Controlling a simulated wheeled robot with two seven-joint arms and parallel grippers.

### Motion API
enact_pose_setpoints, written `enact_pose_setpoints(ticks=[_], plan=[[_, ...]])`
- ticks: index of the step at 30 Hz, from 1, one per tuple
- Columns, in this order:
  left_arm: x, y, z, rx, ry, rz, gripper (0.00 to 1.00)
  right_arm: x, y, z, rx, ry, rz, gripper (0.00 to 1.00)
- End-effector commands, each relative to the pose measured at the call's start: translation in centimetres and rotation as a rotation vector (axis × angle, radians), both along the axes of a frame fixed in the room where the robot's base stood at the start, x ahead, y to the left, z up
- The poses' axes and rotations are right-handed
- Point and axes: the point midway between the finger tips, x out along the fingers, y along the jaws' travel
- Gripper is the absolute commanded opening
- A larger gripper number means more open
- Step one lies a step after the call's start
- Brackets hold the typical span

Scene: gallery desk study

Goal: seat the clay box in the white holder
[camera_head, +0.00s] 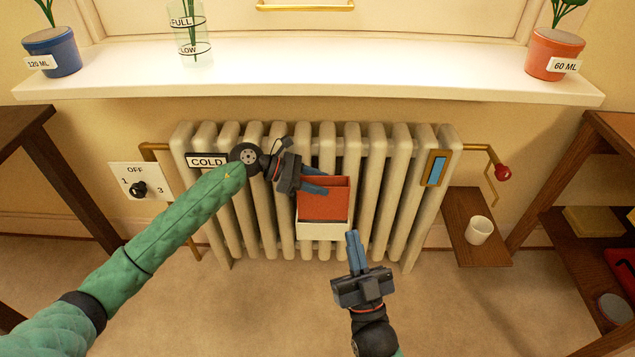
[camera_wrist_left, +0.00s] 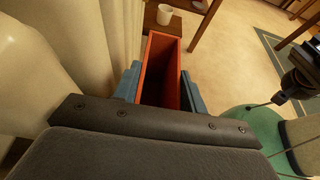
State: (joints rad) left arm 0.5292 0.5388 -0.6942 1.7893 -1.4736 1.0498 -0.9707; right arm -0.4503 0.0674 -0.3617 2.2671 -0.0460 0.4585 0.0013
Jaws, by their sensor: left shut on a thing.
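The clay box (camera_head: 325,206) is an open-topped orange-red box in front of the radiator. In the left wrist view the clay box (camera_wrist_left: 165,52) stands between the two blue fingers. My left gripper (camera_head: 318,180) is shut on its upper part, from the left. The white holder (camera_head: 322,231) hangs at the radiator's front, and its pale front wall shows just below the box's orange face. The box's lower end is hidden, so I cannot tell how deep it sits. My right gripper (camera_head: 354,246) is lower right of the holder, empty, with its fingers together.
The cream radiator (camera_head: 375,190) stands behind, under a white sill (camera_head: 300,75) with potted plants and a glass vase. A brown side shelf (camera_head: 478,245) with a white cup (camera_head: 479,230) is at right. Dark tables flank both sides. The floor in front is clear.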

Motion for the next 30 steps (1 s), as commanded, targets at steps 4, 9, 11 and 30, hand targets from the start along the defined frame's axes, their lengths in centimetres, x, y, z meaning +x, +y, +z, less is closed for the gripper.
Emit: enact_pose_setpoints(ticks=[4, 9, 11, 30], plan=[[0.0, 0.0, 0.1, -0.001, -0.001, 0.000, 0.00, 0.0, 0.0, 0.0, 0.000, 0.000, 0.000, 0.00], [0.0, 0.0, -0.2, -0.001, -0.001, 0.000, 0.00, 0.0, 0.0, -0.3, 0.000, 0.000, 0.000, 0.00], [0.0, 0.0, -0.4, -0.001, -0.001, 0.000, 0.00, 0.0, 0.0, -0.4, 0.000, 0.000, 0.000, 0.00], [0.0, 0.0, -1.4, -0.001, -0.001, 0.000, 0.00, 0.0, 0.0, -1.3, 0.000, 0.000, 0.000, 0.00]])
